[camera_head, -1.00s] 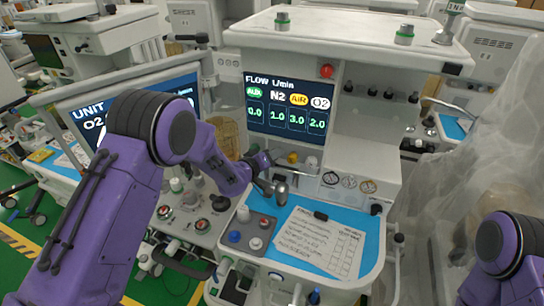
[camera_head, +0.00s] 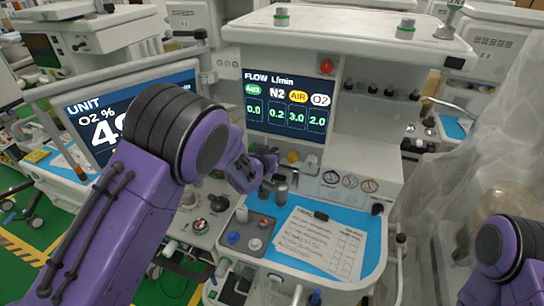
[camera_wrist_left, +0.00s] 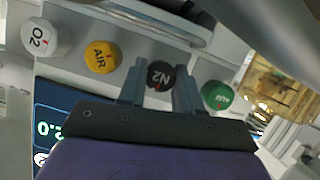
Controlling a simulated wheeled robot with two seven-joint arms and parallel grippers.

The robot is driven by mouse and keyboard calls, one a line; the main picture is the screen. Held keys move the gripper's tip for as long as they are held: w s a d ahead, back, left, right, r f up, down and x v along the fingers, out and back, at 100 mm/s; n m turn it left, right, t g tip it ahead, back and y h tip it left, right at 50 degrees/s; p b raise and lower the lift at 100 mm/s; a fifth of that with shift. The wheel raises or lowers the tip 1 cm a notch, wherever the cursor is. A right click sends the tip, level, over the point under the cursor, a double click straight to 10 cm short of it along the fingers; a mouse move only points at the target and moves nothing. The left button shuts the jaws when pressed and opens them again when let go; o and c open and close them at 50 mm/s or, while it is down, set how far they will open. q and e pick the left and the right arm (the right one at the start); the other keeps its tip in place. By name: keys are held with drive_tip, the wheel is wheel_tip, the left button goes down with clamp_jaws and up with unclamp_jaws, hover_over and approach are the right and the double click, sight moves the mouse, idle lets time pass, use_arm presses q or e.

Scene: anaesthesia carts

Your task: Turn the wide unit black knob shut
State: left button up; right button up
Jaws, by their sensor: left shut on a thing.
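The black knob (camera_wrist_left: 160,75), marked N2, is on the wide unit (camera_head: 345,40) between the yellow AIR knob (camera_wrist_left: 101,57) and the green AUX knob (camera_wrist_left: 216,96). My left gripper (camera_head: 273,164) is shut on the black knob, with a finger on each side of it in the left wrist view. In the head view the gripper hides the black knob. The flow screen (camera_head: 288,105) reads 0.2 under N2, 0.0 under AUX, 3.0 under AIR and 2.0 under O2. Of my right arm only a purple link shows; its gripper is out of view.
A white O2 knob (camera_wrist_left: 39,37) is beyond the yellow one. A metal bar (camera_wrist_left: 150,22) runs close to the knobs. Below them, a blue worktop (camera_head: 365,222) holds a paper sheet (camera_head: 320,243) and a grey knob block (camera_head: 255,236). A translucent sheet (camera_head: 495,150) hangs at right.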

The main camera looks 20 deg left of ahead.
idle(0.4)
use_arm(q)
drive_tip(key=o, duration=1)
drive_tip(key=shift+w, duration=0.1)
drive_tip(key=shift+o, duration=0.2)
drive_tip(key=d+b+v, duration=0.1)
drive_tip(key=b+v, duration=0.2)
drive_tip(key=v, duration=0.7)
drive_tip(key=shift+s+a+r, duration=0.15)
drive_tip(key=shift+s+a, duration=0.1)
drive_tip(key=shift+a, duration=0.15)
drive_tip(key=shift+s, duration=0.1)
